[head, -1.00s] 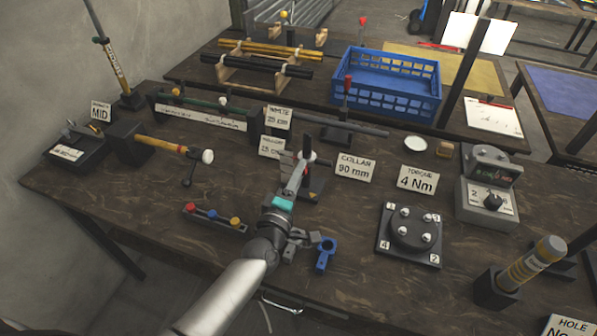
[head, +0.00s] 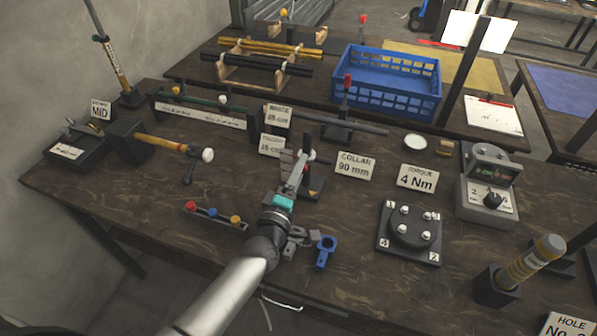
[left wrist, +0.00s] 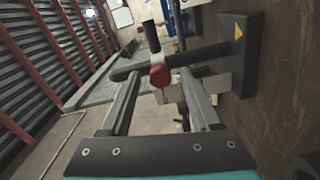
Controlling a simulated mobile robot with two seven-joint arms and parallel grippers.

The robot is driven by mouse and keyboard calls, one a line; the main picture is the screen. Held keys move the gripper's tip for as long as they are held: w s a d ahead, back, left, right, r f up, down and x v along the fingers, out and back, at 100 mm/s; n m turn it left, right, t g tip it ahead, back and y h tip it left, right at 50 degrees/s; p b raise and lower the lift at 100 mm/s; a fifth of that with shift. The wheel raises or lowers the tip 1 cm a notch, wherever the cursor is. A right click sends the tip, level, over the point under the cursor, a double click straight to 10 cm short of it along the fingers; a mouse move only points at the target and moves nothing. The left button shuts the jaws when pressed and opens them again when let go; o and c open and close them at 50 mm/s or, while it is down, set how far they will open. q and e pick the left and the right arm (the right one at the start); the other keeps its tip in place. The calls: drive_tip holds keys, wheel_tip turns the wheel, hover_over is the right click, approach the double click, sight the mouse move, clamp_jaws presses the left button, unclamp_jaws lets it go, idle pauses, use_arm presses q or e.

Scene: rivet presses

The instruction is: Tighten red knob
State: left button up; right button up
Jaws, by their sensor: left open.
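A red knob (left wrist: 159,75) shows in the left wrist view, on a dark bar that is fixed to a black stand (left wrist: 238,50) with a yellow warning label. The knob lies between the tips of my left gripper (left wrist: 160,82), with a gap on each side. The two fingers are apart and hold nothing. My right gripper is not in view.
A collar sign (head: 355,166) stands just right of the gripper. A long grey bar on a post with a red top (head: 347,84) is behind it. A rack of coloured knobs (head: 215,216) and a blue clamp (head: 326,252) are nearer. The torque tester (head: 487,185) is at right.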

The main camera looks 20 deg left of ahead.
use_arm(q)
drive_tip(key=s, duration=1.5)
drive_tip(key=shift+a+p, duration=0.25)
drive_tip(key=shift+p, duration=0.2)
drive_tip(key=shift+s, duration=0.1)
